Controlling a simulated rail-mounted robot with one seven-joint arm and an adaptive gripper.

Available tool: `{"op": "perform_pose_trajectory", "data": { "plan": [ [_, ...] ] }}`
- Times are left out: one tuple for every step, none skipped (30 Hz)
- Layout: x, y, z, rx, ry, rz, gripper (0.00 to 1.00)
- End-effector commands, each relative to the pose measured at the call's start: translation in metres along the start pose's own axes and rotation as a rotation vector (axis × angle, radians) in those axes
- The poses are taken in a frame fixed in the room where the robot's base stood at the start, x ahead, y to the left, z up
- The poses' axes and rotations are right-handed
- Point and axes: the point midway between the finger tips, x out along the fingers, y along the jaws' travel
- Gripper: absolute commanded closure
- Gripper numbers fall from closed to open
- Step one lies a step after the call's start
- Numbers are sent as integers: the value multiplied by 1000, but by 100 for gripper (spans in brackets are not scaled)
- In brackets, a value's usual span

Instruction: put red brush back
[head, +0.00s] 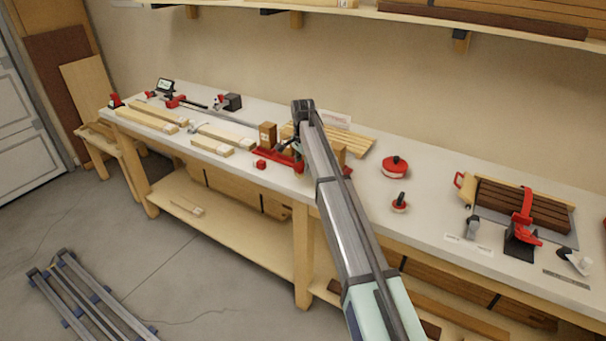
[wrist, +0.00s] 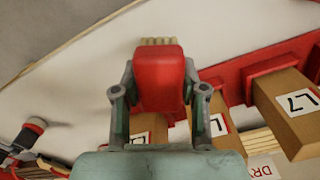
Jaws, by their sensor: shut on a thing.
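The red brush shows in the wrist view as a red block (wrist: 158,78) with pale bristles at its top end. My gripper (wrist: 158,95) is shut on it, with one grey finger on each side. In the head view, my gripper (head: 289,148) is over the bench beside a red rack (head: 277,159). The arm hides part of this area, and I cannot make out the held brush clearly there.
The white bench (head: 360,205) holds a red round container (head: 395,166) and a black-knobbed tool (head: 399,203) to the right. Wooden strips (head: 222,138) lie to the left. A shelf (head: 480,22) overhangs the back.

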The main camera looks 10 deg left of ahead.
Motion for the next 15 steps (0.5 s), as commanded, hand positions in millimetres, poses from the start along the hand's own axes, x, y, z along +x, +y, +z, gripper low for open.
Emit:
{"op": "perform_pose_trajectory", "data": {
  "plan": [
    [6, 1, 0, 0, -1, 1, 86],
    [10, 1, 0, 0, -1, 2, 86],
    [16, 1, 0, 0, -1, 3, 86],
    [20, 1, 0, 0, -1, 3, 86],
    [24, 1, 0, 0, -1, 2, 86],
    [29, 1, 0, 0, -1, 2, 86],
    [32, 1, 0, 0, -1, 2, 86],
    [34, 1, 0, 0, -1, 2, 86],
    [36, 1, 0, 0, -1, 1, 86],
    [36, 0, 0, 0, 0, 1, 86],
    [37, 0, 0, 0, 0, 1, 86],
    [36, 0, 0, 0, 0, 1, 86],
    [36, 0, 0, 0, 0, 1, 86],
    [36, 0, 0, 0, 0, 1, 86],
    [36, 0, 0, 0, 0, 1, 86]
  ]
}}
